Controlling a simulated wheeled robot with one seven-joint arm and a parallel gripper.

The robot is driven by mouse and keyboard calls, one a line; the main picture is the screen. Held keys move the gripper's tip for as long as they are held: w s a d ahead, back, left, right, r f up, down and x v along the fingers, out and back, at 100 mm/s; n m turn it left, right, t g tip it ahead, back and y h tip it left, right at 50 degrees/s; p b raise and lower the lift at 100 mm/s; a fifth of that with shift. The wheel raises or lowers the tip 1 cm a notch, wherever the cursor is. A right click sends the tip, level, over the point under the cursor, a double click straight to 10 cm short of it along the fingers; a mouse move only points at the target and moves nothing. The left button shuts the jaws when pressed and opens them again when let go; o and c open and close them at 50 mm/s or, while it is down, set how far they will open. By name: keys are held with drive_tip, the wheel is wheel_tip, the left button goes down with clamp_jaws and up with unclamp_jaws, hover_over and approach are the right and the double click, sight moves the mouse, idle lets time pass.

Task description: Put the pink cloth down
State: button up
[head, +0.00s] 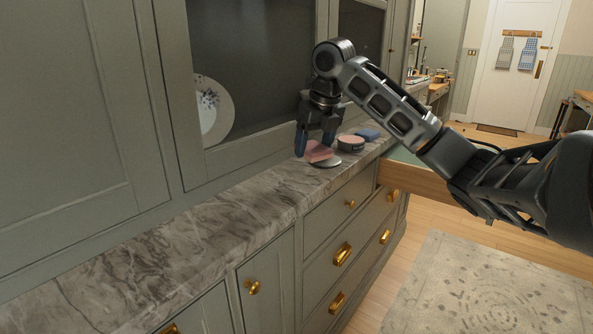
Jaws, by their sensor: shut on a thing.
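The pink cloth (317,151) is a small folded-looking block at my gripper, above the marble counter. My gripper (315,146) points down and is shut on the pink cloth. The cloth is over or on a flat grey round thing (326,163) on the counter; I cannot tell whether they touch. Part of the cloth is hidden behind the gripper fingers.
A round grey and pink item (350,143) and a blue cloth-like item (368,134) lie just to the right on the marble counter (190,240). The counter to the left is clear. A wooden drawer (425,186) stands open at the right. A plate (215,108) leans behind the cabinet glass.

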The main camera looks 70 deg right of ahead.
sight(295, 179)
drive_tip(key=w+f, duration=0.1)
drive_tip(key=w+a, duration=0.1)
drive_tip(key=w+a+f, duration=0.1)
drive_tip(key=shift+w+f, duration=0.3)
drive_tip(key=shift+f, duration=2)
